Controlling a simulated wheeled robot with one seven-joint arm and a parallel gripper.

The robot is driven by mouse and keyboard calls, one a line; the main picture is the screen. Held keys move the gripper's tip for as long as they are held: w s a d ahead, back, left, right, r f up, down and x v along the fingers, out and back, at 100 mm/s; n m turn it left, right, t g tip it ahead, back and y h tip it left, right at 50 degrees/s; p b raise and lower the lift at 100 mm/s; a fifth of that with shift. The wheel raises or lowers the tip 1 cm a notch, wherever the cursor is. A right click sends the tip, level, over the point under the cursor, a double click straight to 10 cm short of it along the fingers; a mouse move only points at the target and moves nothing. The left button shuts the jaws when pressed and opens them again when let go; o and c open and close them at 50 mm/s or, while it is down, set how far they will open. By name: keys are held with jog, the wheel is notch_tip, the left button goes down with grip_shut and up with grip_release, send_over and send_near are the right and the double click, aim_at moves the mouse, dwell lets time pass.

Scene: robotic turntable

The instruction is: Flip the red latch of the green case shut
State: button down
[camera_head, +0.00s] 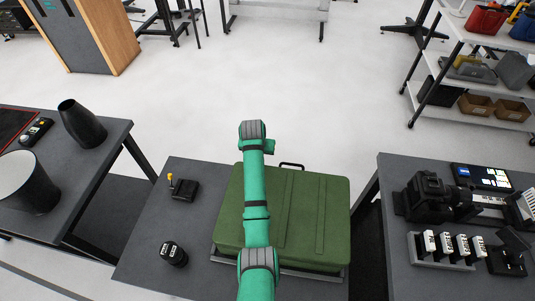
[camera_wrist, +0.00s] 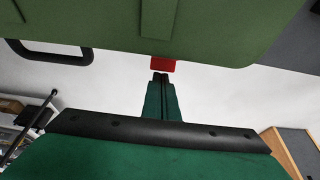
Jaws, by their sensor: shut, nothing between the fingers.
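The green case (camera_head: 333,205) lies closed on a dark table in the head view, with its black handle (camera_head: 292,165) at the far edge. In the wrist view the case (camera_wrist: 230,25) fills the top, with the handle (camera_wrist: 50,54) to the left. The red latch (camera_wrist: 162,63) shows at the case's edge, right of the handle. My gripper (camera_wrist: 160,76) is shut and empty, its fingertips just below the latch in the picture; I cannot tell if they touch it. In the head view my arm crosses over the case and hides the latch and gripper.
A black box with a yellow-topped lever (camera_head: 184,189) and a small dark round object (camera_head: 174,254) stand on the table left of the case. Side tables hold a black cone (camera_head: 82,124) at left and a camera (camera_head: 428,198) at right.

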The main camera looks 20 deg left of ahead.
jog(key=shift+f, duration=0.65)
jog(key=shift+s+f, duration=0.4)
jog(key=shift+f, duration=0.4)
jog(key=shift+r, duration=0.1)
dwell(0.7)
jog(key=shift+r, duration=0.7)
jog(key=shift+w, duration=0.1)
notch_tip(320, 180, up, 11)
jog(key=w, duration=0.2)
jog(key=shift+w+a, duration=0.25)
jog(key=shift+a, duration=0.05)
